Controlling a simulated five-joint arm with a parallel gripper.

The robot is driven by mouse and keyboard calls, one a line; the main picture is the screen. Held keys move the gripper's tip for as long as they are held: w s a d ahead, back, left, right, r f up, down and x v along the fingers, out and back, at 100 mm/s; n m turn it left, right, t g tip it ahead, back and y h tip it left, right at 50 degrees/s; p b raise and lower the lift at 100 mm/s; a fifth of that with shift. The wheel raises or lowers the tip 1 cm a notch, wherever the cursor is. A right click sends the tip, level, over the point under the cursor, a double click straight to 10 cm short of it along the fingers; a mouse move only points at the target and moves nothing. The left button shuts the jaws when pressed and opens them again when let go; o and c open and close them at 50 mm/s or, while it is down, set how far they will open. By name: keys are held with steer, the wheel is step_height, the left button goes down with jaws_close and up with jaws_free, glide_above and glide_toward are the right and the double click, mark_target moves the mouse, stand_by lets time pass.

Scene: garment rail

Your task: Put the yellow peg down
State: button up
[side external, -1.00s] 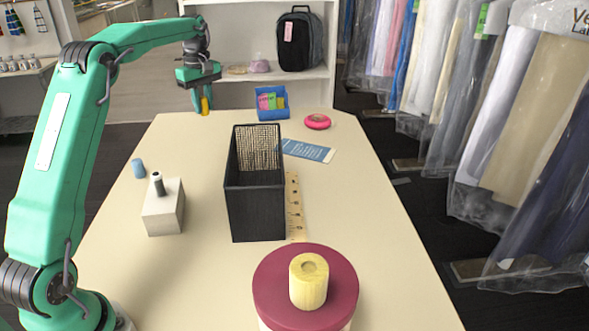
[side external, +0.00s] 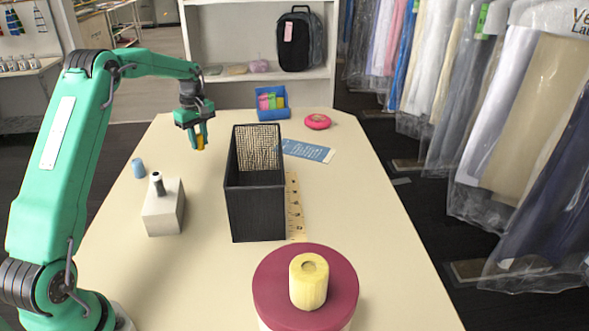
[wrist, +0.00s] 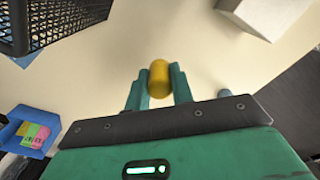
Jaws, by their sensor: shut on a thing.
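The yellow peg (side external: 200,142) is held between the fingers of my gripper (side external: 199,137), above the far left part of the table. In the wrist view the peg (wrist: 158,80) sits between the two teal fingertips of my gripper (wrist: 158,86), its end pointing away from the palm. The gripper is shut on it. The tabletop shows beyond the peg in the wrist view. I cannot tell exactly how high the peg is above the table.
A black mesh basket (side external: 255,205) stands mid-table. A grey-white block with a dark peg (side external: 164,208) and a blue peg (side external: 138,168) are at the left. A blue bin (side external: 272,103), pink tape roll (side external: 317,121) and maroon round tin (side external: 275,285) are also there. The table (side external: 185,265) is clear at front left.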

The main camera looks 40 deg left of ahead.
glide_above(206, 177)
steer(key=shift+f, duration=3.1)
steer(key=shift+f, duration=0.1)
steer(key=shift+f, duration=1.8)
steer(key=shift+f, duration=0.1)
steer(key=o, duration=1)
step_height(206, 177, up, 12)
steer(key=shift+r, duration=0.15)
